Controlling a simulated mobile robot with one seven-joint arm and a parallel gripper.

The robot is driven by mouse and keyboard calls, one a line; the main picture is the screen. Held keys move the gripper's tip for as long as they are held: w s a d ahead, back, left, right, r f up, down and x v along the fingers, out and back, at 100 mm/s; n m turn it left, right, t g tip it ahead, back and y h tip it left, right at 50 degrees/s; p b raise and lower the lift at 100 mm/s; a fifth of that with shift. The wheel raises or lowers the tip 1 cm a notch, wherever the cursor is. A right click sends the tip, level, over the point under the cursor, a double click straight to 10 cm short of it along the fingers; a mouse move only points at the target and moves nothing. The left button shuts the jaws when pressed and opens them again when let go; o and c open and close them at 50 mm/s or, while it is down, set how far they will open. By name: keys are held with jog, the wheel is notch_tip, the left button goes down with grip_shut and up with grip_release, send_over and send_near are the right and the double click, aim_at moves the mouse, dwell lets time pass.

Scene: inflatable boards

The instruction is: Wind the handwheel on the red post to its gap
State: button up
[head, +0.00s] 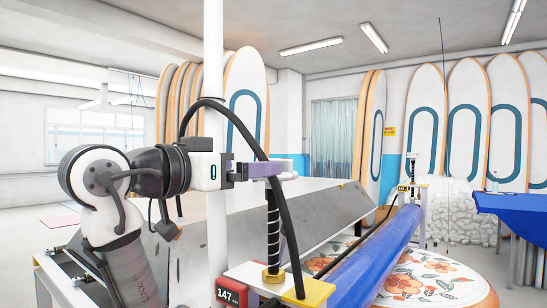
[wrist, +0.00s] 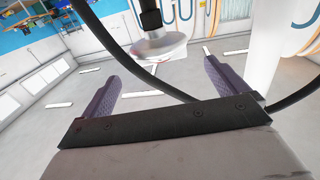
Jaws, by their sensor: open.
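My gripper (head: 266,169), with purple fingers, is open at the top of the dark threaded screw (head: 273,222) in the head view. The screw rises from a brass collar on a red, white and yellow bracket (head: 270,284). A red box (head: 231,293) reading 147 sits beside it. In the wrist view, a pale round handwheel (wrist: 158,47) on a dark stem lies between the lines of my open fingers (wrist: 145,62), around or just beyond their tips. I see no finger touching it.
A blue roll (head: 375,258) runs from the bracket to a far post (head: 411,192) with a similar screw. A black cable arcs past my gripper. A grey slanted slab (head: 300,215) stands behind. A flowered board (head: 440,283) and blue table (head: 512,208) are at the right.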

jog(key=p+x, duration=0.2)
jog(key=x, duration=0.6)
jog(key=c, duration=0.9)
jog(key=shift+n+t+y+b, duration=0.3)
jog(key=shift+n+t+y, duration=0.2)
jog(key=shift+y, duration=0.1)
jog(key=o, duration=0.9)
